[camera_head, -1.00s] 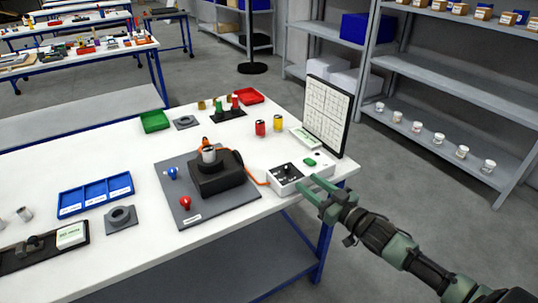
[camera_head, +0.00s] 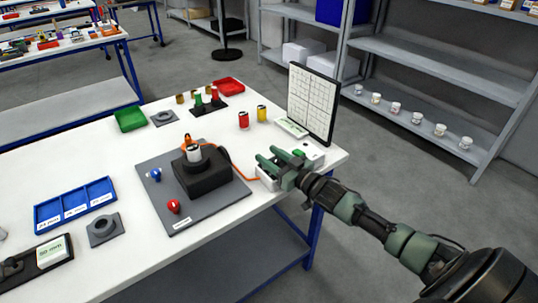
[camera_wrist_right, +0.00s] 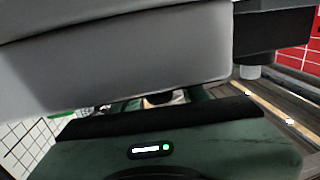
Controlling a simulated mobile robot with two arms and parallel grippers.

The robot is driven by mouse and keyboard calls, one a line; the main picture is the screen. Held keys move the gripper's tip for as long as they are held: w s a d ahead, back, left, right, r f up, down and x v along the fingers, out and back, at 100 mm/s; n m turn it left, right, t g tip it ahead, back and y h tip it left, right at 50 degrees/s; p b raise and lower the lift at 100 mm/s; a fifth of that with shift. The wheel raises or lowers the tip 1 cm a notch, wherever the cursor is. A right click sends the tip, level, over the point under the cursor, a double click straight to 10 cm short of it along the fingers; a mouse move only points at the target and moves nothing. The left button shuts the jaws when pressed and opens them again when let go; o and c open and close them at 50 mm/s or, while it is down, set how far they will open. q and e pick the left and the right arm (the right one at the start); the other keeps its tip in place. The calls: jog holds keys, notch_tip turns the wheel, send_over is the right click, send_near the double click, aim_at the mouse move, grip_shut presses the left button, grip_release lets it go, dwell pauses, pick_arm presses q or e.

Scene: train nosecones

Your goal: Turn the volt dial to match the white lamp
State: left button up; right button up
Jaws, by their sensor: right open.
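In the right wrist view a large pale grey surface fills the top, very close. My left gripper is not in view.
An orange cable runs from the block to the box. A grey board (camera_head: 178,209) carries a blue and a red bulb-like part. A white grid panel (camera_head: 312,103) stands upright behind the box, and red and yellow cylinders (camera_head: 243,120) stand nearby.

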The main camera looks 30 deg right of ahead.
jog(key=shift+w, duration=0.2)
grip_shut()
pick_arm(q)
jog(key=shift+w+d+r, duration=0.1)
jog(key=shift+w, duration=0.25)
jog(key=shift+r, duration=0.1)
pick_arm(e)
jog(key=shift+r+h+p, duration=0.1)
jog(key=shift+h+p, duration=0.2)
jog(key=m+h+p, duration=0.2)
jog(key=h, duration=0.1)
jog(key=shift+d+m+h, duration=0.15)
jog(key=shift+m+h, duration=0.15)
jog(key=shift+m, duration=0.1)
jog(key=shift+d+m+h, duration=0.15)
jog(key=shift+m+h, duration=0.45)
jog(key=shift+h, duration=0.5)
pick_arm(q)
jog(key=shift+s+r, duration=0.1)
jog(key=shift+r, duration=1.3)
pick_arm(e)
jog(key=shift+d+m+h, duration=0.2)
jog(key=shift+m+h, duration=0.3)
jog(key=shift+h, duration=0.15)
jog(key=shift+d+m+h, duration=0.15)
jog(key=shift+m+h, duration=0.35)
jog(key=shift+h, duration=0.15)
jog(key=shift+g+h, duration=0.3)
